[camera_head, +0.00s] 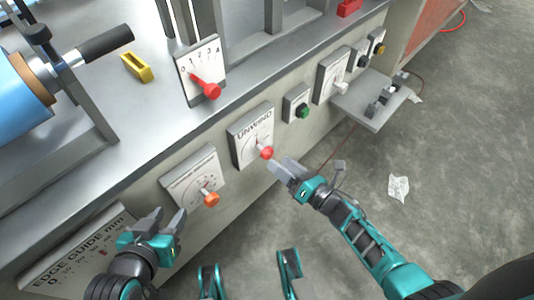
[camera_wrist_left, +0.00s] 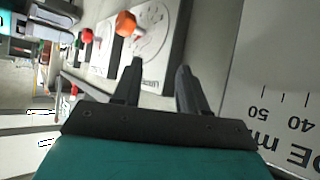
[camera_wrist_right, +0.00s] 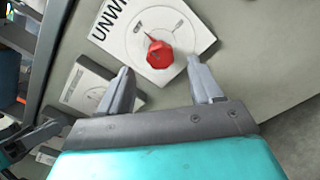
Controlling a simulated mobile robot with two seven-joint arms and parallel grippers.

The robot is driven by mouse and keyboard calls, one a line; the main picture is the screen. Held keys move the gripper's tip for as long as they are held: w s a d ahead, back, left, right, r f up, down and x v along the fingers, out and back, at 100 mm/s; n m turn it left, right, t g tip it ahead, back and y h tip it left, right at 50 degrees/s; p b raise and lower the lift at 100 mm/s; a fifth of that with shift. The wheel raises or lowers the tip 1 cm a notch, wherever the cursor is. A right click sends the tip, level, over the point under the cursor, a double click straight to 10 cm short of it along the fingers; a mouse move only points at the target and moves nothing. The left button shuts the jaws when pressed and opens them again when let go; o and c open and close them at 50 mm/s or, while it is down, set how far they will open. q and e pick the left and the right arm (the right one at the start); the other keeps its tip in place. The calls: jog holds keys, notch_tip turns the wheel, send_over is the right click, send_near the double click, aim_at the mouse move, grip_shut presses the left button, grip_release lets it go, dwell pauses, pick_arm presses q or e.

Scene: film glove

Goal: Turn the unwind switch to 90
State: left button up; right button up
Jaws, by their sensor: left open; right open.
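The unwind switch is a white plate (camera_head: 243,132) labelled UNWIND with a round dial and a red knob (camera_head: 266,152), on the machine's front panel. In the right wrist view the red knob (camera_wrist_right: 160,54) sits ahead of and between my open fingers, with a thin pointer toward the dial's upper left. My right gripper (camera_head: 283,168) is open and empty, just right of and below the knob, apart from it. My left gripper (camera_head: 163,221) is open and empty near the edge guide plate (camera_head: 75,258), below the orange-knob dial (camera_head: 211,198).
A lever plate with a red handle (camera_head: 211,91) stands above the unwind plate. A green button (camera_head: 303,112) and a white-knob switch (camera_head: 340,87) lie to its right. A grey shelf (camera_head: 372,106) juts out at the right. The floor (camera_head: 440,170) there is mostly clear.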

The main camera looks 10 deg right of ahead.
aim_at(270, 156)
jog(key=b+x, duration=0.1)
jog(key=x, duration=0.5)
jog(key=shift+w+a, duration=0.1)
jog(key=shift+w, duration=0.05)
jog(key=c, duration=1.1)
